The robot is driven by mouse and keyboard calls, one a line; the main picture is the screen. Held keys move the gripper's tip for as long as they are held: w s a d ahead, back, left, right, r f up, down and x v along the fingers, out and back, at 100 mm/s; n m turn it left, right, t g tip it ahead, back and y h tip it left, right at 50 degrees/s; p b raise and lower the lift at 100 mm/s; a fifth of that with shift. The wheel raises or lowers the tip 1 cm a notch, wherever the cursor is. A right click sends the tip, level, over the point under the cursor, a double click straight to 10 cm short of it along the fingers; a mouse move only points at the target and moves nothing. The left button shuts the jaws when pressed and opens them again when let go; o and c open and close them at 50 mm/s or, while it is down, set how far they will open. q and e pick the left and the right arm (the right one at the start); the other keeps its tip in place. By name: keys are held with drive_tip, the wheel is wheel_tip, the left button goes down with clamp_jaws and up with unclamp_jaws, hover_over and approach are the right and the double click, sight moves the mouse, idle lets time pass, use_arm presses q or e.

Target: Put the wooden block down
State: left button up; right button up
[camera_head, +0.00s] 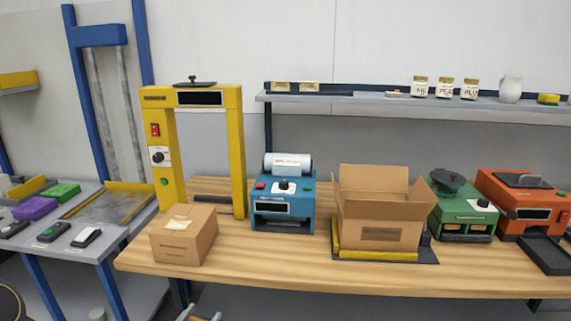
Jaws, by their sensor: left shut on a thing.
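My left gripper (201,316) shows only as its tips at the bottom edge of the picture, in front of and below the front edge of the wooden table (300,265). It is shut on a small tan-brown thing, which looks like the wooden block; most of it is cut off by the picture's edge. The gripper is apart from the table top. My right gripper is not in view.
A closed carton (184,235) stands at the table's left front, before a yellow frame machine (236,150). Rightward stand a blue machine (283,215), an open carton (377,225), a green machine (463,215) and an orange machine (522,205). The front strip is clear.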

use_arm(q)
drive_tip(key=shift+s+f+n+t+y, duration=0.5)
drive_tip(key=shift+s+f+n+y, duration=1.75)
drive_tip(key=shift+f, duration=2.85)
drive_tip(key=w+d+r+m+g+h, duration=0.2)
drive_tip(key=d+r+m+h, duration=0.3)
drive_tip(key=d+h, duration=0.15)
drive_tip(key=w+d+r+m+g+h, duration=0.1)
drive_tip(key=d+r+m+g+h, duration=0.3)
drive_tip(key=d, duration=0.4)
drive_tip(key=shift+w+d+f+m+g+h, duration=1.8)
drive_tip(key=shift+w+m+g+h, duration=0.35)
drive_tip(key=shift+m+h, duration=0.4)
drive_tip(key=s+a+r+n+t+y, duration=0.6)
drive_tip(key=a+r+n+t+y, duration=0.15)
drive_tip(key=r+t+y, duration=0.2)
drive_tip(key=w+d+f+m+g+h, duration=0.2)
drive_tip(key=f+m+g+h, duration=0.3)
drive_tip(key=g, duration=0.3)
drive_tip(key=w+d+f+m+g+h, duration=0.2)
drive_tip(key=w+f+m+g+h, duration=0.1)
drive_tip(key=f+m+g+h, duration=0.2)
drive_tip(key=m+g+h, duration=0.1)
drive_tip(key=m+g, duration=0.1)
drive_tip(key=g, duration=0.1)
drive_tip(key=shift+d+g, duration=0.3)
